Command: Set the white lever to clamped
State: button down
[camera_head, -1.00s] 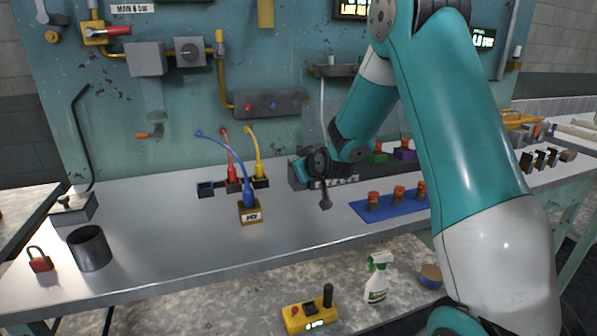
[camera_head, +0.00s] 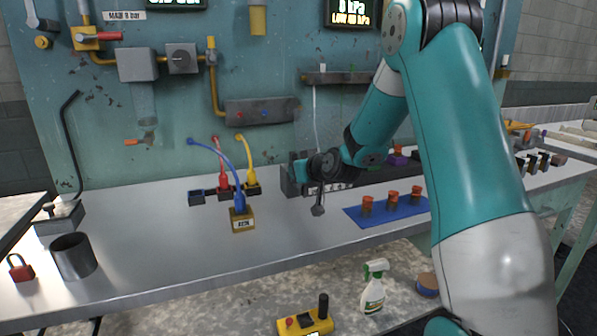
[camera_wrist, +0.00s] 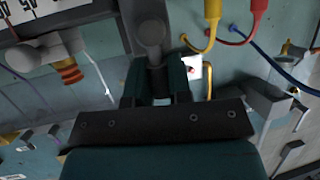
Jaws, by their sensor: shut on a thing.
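My gripper (camera_head: 302,172) is low over the back of the bench, in front of a dark block against the wall. In the wrist view my gripper (camera_wrist: 160,88) is shut on a dark grey round-ended piece (camera_wrist: 150,35), whose stem runs between the teal jaws. In the head view a dark grey piece (camera_head: 318,210) hangs just below the gripper. I cannot tell for sure which part is the white lever. A pale piece (camera_head: 66,208) sits on a grey box at the far left, well away from my gripper. Its setting is unreadable.
A small labelled box (camera_head: 242,222) with a blue cable stands left of my gripper. A blue mat (camera_head: 355,215) with orange-topped pieces lies to the right. A dark cup (camera_head: 74,258) and a red padlock (camera_head: 20,268) stand at left. The bench front centre is clear.

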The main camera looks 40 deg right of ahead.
jog(key=c, duration=1.1)
grip_release()
jog(key=shift+f, duration=0.1)
jog(key=shift+o, duration=0.2)
jog(key=b+v, duration=0.1)
jog(key=v, duration=1.6)
jog(key=shift+s+b, duration=0.2)
jog(key=shift+b, duration=0.2)
jog(key=shift+r, duration=0.2)
